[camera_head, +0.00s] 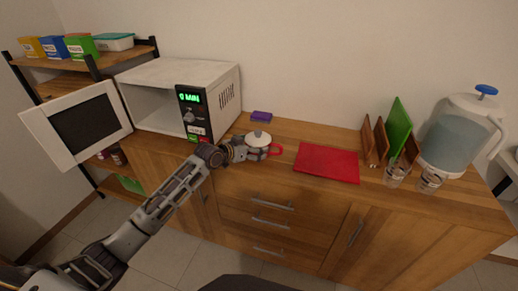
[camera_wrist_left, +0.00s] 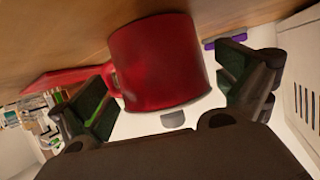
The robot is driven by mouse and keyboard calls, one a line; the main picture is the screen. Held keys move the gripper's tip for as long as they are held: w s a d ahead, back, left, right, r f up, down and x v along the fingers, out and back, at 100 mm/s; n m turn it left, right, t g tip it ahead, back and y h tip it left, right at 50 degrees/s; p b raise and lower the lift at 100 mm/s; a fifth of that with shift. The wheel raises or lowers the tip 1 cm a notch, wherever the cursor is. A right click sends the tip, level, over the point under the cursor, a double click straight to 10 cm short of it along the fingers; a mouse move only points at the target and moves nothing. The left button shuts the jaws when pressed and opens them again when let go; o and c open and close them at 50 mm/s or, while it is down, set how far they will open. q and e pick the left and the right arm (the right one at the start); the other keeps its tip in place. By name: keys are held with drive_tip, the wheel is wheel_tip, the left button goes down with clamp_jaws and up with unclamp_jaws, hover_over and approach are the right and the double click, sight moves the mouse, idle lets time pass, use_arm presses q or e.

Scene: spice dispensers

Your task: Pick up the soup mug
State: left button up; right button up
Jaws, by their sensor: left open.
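The red soup mug (camera_wrist_left: 160,65) stands upright on the wooden counter. In the head view its red handle (camera_head: 277,150) points right, and a pale lid with a knob (camera_head: 259,137) shows on top. My left gripper (camera_head: 246,151) is at the mug's left side and hides part of its body. In the left wrist view, which looks upside down, the open fingers (camera_wrist_left: 170,92) stand on either side of the mug, with gaps visible. The handle is on the left there, close to one finger. My right gripper is not in view.
A white microwave (camera_head: 215,85) with its door (camera_head: 85,125) open stands left of the mug. A red cloth or board (camera_head: 327,163) lies to the right. A purple block (camera_head: 261,116) sits behind. Cutting boards (camera_head: 398,130), glasses (camera_head: 395,175) and a water dispenser (camera_head: 452,135) stand far right.

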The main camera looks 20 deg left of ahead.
use_arm(q)
drive_tip(key=shift+x, duration=1.8)
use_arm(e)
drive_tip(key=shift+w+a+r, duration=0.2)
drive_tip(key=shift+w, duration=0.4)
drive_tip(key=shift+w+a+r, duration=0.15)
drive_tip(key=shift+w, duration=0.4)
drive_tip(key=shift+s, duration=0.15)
